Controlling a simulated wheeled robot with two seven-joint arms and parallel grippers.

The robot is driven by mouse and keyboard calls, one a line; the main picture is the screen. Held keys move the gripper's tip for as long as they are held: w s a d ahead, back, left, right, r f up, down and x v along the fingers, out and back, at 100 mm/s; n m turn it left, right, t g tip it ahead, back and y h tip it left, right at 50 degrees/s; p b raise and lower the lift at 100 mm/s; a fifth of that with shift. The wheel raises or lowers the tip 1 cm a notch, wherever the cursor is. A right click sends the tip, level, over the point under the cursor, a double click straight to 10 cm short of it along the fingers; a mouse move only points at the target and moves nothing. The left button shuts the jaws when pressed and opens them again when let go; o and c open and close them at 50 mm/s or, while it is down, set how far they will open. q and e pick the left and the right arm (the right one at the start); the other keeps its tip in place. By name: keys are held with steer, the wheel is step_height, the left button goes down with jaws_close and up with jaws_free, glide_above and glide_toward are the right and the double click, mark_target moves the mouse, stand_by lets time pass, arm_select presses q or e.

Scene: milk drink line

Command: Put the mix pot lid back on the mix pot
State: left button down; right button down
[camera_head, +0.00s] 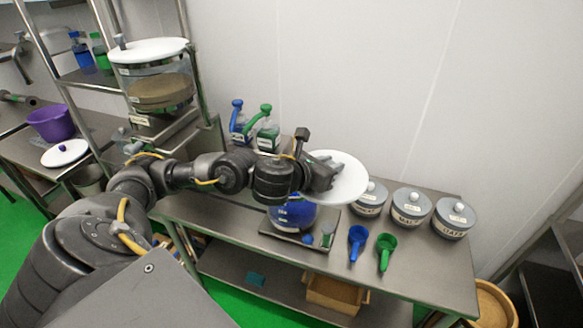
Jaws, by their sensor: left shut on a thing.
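My left arm reaches in from the left, and its gripper (322,176) is shut on a white round lid (346,182). The lid is held tilted above the steel table, and the gripper hides its left part. A blue pot (293,214), which looks like the mix pot, stands below and slightly left of the lid. My gripper and wrist hide its top, so I cannot see its opening. The lid appears apart from the pot, above and to its right. My right gripper is not in view.
The pot stands on a dark tray (332,243). Grey lidded canisters (410,208), a blue scoop (357,241) and a green scoop (385,250) are to its right. Two jugs (266,132) stand behind. A purple bowl (52,122) and another white lid (50,158) are far left.

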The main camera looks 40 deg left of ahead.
arm_select(q)
steer(key=a+n+y, duration=0.1)
steer(key=a+y, duration=0.1)
steer(key=a+n+y, duration=0.1)
steer(key=shift+s+a+f+n, duration=0.25)
steer(key=shift+a+n, duration=0.05)
steer(key=shift+a, duration=0.1)
steer(key=shift+w, duration=0.2)
steer(key=shift+w, duration=0.15)
steer(key=w+a+f+b, duration=0.2)
steer(key=w+a+f, duration=0.3)
steer(key=a+f, duration=0.4)
steer(key=a, duration=0.2)
steer(key=shift+w+a, duration=0.15)
steer(key=shift+a, duration=0.25)
steer(key=f, duration=0.1)
steer(key=f+b, duration=0.2)
steer(key=f, duration=0.1)
steer(key=shift+w+a, duration=0.15)
steer(key=shift+a, duration=0.2)
